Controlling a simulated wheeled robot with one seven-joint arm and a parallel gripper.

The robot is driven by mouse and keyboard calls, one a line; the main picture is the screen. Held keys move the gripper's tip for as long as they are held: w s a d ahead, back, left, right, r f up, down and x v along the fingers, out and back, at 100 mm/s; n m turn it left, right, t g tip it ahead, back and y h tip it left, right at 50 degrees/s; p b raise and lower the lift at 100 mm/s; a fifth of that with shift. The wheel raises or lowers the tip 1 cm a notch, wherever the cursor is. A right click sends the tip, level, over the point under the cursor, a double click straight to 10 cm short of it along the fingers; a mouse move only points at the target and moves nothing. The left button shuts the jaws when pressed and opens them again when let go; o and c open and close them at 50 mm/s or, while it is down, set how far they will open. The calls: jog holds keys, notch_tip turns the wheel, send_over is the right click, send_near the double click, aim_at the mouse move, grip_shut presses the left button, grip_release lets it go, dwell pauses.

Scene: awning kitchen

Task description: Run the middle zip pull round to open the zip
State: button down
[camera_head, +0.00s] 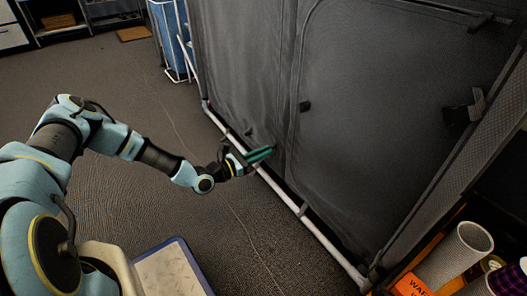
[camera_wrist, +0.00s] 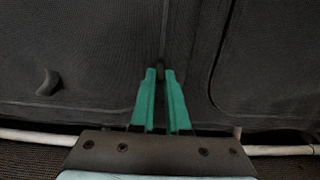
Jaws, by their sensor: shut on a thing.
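A dark grey fabric wall (camera_head: 247,60) with zip seams hangs on a white tube frame. My gripper (camera_head: 272,151) has green fingers and reaches the lower part of the wall, close to a vertical seam. In the wrist view my gripper (camera_wrist: 160,72) is shut on a small dark zip pull (camera_wrist: 160,69) at the bottom of the vertical zip (camera_wrist: 165,30). The fingertips mostly hide the pull. A curved dark tab (camera_wrist: 47,82) shows at the left in the wrist view.
The white bottom tube (camera_head: 285,198) runs along the foot of the wall. A blue hamper (camera_head: 172,35) stands behind. The carpet at left is mostly clear.

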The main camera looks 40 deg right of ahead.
notch_tip(320, 180, up, 51)
jog(key=p, duration=4.9)
jog(key=shift+r, duration=0.2)
jog(key=shift+r, duration=0.1)
jog(key=c, duration=1.3)
grip_release()
jog(key=o, duration=0.4)
jog(key=a+b, duration=0.2)
jog(key=a, duration=0.8)
jog(key=shift+w+a, duration=0.3)
jog(key=shift+a, duration=0.1)
